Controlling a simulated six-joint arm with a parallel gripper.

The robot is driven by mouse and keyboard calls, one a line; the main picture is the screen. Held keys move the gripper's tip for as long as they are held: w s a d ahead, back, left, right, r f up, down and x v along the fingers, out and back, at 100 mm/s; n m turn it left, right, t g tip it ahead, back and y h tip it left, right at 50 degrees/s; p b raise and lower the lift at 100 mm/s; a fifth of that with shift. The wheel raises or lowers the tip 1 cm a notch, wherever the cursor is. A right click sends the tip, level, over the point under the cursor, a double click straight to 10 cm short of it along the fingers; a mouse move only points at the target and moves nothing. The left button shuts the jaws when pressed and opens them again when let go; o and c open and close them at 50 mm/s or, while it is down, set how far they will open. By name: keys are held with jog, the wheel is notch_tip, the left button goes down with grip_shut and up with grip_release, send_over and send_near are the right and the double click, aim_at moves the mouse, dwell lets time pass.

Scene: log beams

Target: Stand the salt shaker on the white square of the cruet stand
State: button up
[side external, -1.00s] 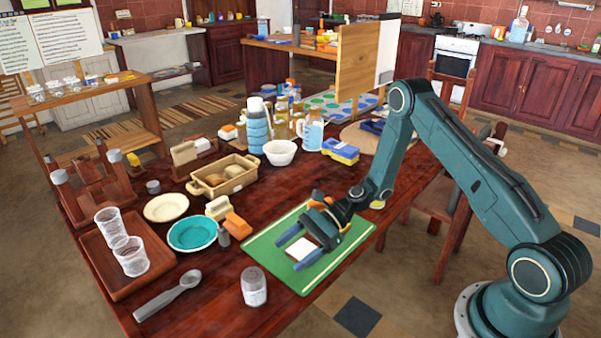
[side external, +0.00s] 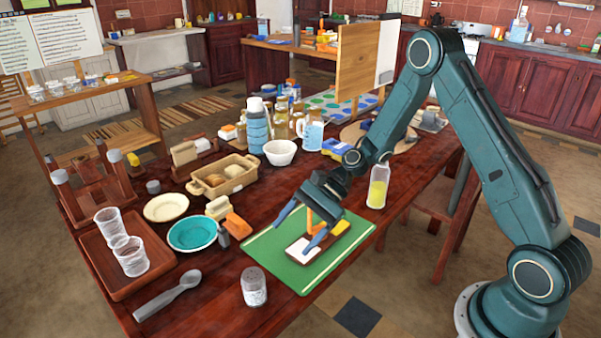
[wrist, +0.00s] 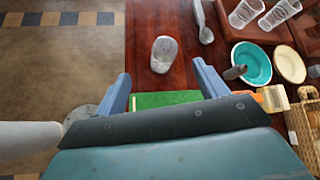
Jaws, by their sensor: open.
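A clear glass shaker with pale contents (side external: 254,287), apparently the salt shaker, stands upright near the table's front edge. In the wrist view it (wrist: 163,54) shows ahead of my fingers, about in line with the gap between them. The cruet stand (side external: 299,262) is a brown base on the green mat. Its white square (side external: 303,249) is bare, and an orange upright part shows behind it. My gripper (side external: 291,236) is open and empty above the stand, its fingers pointing toward the front left. The shaker is apart from the gripper.
A grey spoon (side external: 168,296) lies left of the shaker. A small dark shaker (side external: 222,238) stands by an orange block (side external: 238,226). A teal plate (side external: 191,233) and a tray with glasses (side external: 107,279) are further left. A yellow-filled bottle (side external: 377,188) stands behind the mat.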

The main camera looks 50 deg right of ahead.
jog(key=s+d+r+n+t+h, duration=0.1)
jog(key=s+r+n+h, duration=0.2)
jog(key=s+r+n, duration=0.35)
jog(key=s+d+r+n+h, duration=0.1)
jog(key=s+r+n+h, duration=0.3)
jog(key=r, duration=0.6)
jog(key=s+d+r+n+t+h, duration=0.1)
jog(key=s+d+r+n, duration=0.1)
jog(key=s, duration=0.5)
jog(key=s+d+r+n+t+h, duration=0.1)
jog(key=s+d+r+n+h, duration=0.1)
jog(key=s, duration=0.5)
notch_tip(320, 180, up, 3)
jog(key=shift+s+d+f+n+h, duration=0.15)
jog(key=shift+s+d+n+h, duration=0.15)
jog(key=shift+d+n, duration=0.2)
jog(key=shift+o, duration=0.5)
jog(key=shift+w, duration=0.15)
